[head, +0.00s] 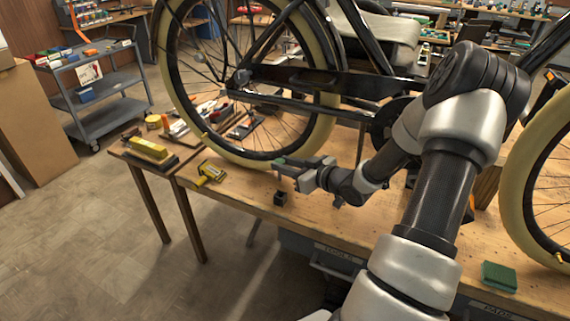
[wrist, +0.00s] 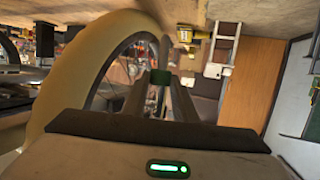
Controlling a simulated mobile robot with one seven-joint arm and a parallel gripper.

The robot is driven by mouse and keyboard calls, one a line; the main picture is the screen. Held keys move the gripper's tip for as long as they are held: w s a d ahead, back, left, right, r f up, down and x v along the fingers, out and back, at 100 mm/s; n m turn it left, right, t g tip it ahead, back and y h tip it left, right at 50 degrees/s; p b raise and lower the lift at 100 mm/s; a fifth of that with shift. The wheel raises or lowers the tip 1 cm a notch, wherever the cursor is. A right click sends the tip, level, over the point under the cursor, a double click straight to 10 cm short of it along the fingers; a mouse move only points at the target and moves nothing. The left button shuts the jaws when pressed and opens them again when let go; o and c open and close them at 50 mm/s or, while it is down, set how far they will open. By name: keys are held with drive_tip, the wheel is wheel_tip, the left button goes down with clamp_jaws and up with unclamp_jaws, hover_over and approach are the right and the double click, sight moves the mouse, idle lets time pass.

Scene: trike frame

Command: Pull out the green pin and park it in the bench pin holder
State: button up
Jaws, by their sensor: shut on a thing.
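My gripper (head: 288,170) points left above the front part of the wooden bench, beside the large cream-tyred wheel. It is shut on the green pin (head: 280,161). In the wrist view the green pin (wrist: 160,77) shows as a dark green piece between the tips of the two grey fingers (wrist: 160,92). The pin's lower end cannot be made out. A small black block (head: 281,198), which looks like the bench pin holder, stands near the bench's front edge, just below my gripper in the head view. A visible gap separates them there.
The trike's wheel (head: 322,125) and dark frame stand close behind my gripper. A yellow tool (head: 210,172) lies left on the bench (head: 245,192). A green pad (head: 499,276) lies at the right. The bench front around the black block is clear.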

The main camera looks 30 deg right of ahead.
drive_tip(key=shift+f+b, duration=1.65)
drive_tip(key=shift+f, duration=0.85)
drive_tip(key=shift+f+b, duration=1.55)
drive_tip(key=shift+f, duration=0.65)
drive_tip(key=o, duration=1.1)
drive_tip(key=p+v, duration=0.2)
drive_tip(key=v, duration=1.5)
drive_tip(key=shift+s+d+p, duration=0.1)
drive_tip(key=shift+s+p, duration=0.05)
drive_tip(key=shift+p, duration=0.25)
